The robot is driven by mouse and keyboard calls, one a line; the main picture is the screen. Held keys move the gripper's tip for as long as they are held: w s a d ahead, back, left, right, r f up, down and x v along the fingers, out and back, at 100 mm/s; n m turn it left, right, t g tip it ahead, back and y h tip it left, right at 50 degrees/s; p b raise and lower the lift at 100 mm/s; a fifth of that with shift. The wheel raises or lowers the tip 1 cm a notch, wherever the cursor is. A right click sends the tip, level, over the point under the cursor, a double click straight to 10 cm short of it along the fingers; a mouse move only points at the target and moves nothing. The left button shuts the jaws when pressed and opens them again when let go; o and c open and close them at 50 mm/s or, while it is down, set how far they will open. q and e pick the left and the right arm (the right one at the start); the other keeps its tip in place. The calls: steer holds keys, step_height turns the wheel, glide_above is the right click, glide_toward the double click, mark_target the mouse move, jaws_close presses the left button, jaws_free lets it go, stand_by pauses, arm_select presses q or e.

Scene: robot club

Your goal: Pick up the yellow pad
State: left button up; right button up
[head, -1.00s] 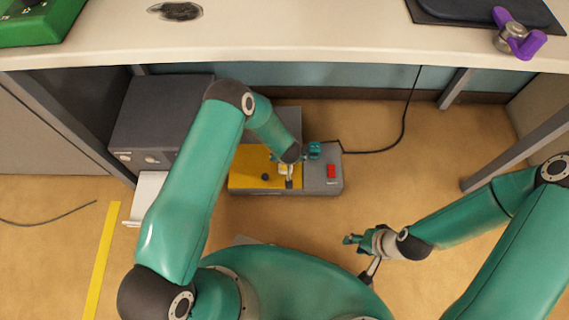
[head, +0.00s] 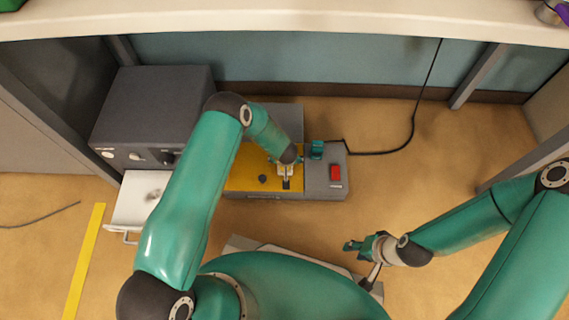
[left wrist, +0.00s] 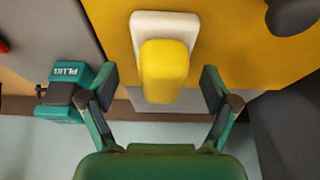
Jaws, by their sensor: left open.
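The yellow pad (left wrist: 165,72) is a rounded yellow block in front of a white plate (left wrist: 140,24) in the left wrist view. My left gripper (left wrist: 158,82) is open, with one finger on each side of the pad and a gap on both sides. In the head view, my left gripper (head: 286,174) is low over the yellow top (head: 240,178) of a grey machine (head: 325,180), and the pad is hard to make out there. My right gripper (head: 356,247) is off to the right above the floor, away from the machine; its jaw opening is unclear.
A teal plug (left wrist: 68,92) lies beside the left finger. The machine has a red switch (head: 336,172) and a dark knob (head: 263,179). A grey box (head: 150,110) with an open white drawer (head: 132,208) stands left. A white tabletop (head: 300,18) overhangs behind. A black cable (head: 412,120) runs right.

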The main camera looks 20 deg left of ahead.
arm_select(q)
steer(key=shift+w+a+f+b, duration=0.1)
steer(key=shift+a+f+b, duration=0.05)
steer(key=shift+f, duration=0.3)
steer(key=shift+w+a+f+b, duration=0.1)
steer(key=shift+f+b, duration=0.05)
steer(key=shift+f, duration=0.25)
steer(key=shift+r, duration=0.1)
arm_select(e)
steer(key=shift+w+a+f, duration=0.25)
steer(key=shift+f, duration=0.35)
arm_select(q)
steer(key=shift+d, duration=0.1)
steer(key=c, duration=1.2)
steer(key=shift+r, duration=0.1)
steer(key=shift+c, duration=0.2)
